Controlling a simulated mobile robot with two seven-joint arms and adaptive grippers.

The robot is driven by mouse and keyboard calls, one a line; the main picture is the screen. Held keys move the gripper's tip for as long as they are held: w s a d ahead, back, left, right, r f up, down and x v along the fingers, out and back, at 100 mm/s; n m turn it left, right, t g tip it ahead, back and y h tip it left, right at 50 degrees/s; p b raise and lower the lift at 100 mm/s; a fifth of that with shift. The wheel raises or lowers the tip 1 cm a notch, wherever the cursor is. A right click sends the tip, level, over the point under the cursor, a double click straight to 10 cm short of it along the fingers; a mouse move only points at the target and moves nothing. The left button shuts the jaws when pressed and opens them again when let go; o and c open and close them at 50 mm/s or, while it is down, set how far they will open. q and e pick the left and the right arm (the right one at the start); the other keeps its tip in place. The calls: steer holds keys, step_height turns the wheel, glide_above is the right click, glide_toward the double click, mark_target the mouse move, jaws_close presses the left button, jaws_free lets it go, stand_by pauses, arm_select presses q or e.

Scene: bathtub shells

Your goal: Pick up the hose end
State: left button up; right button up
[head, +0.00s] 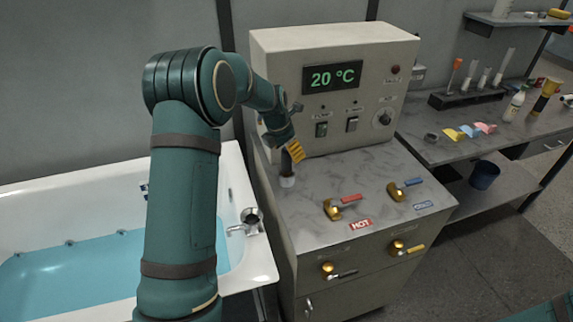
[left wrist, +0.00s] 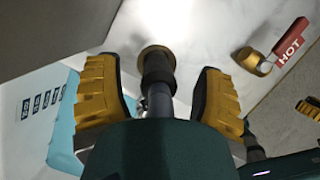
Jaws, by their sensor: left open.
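The hose end (left wrist: 158,72) is a dark, ribbed upright piece at a brass ring on the grey marbled counter. In the head view the hose end (head: 287,168) shows as a dark stub with a pale lower part, at the counter's left side. My left gripper (left wrist: 158,95) is open, with one yellow finger pad on each side of the hose end. Gaps show between the pads and the hose end in the left wrist view. In the head view my left gripper (head: 293,150) is at the stub's upper part and partly hides it.
A control box (head: 285,75) reading 20 °C stands behind the hose end. The water-filled bathtub (head: 258,265) lies left. A side bench (head: 440,150) holds small items.

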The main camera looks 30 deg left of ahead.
arm_select(q)
steer(key=shift+r, duration=0.1)
jaws_close()
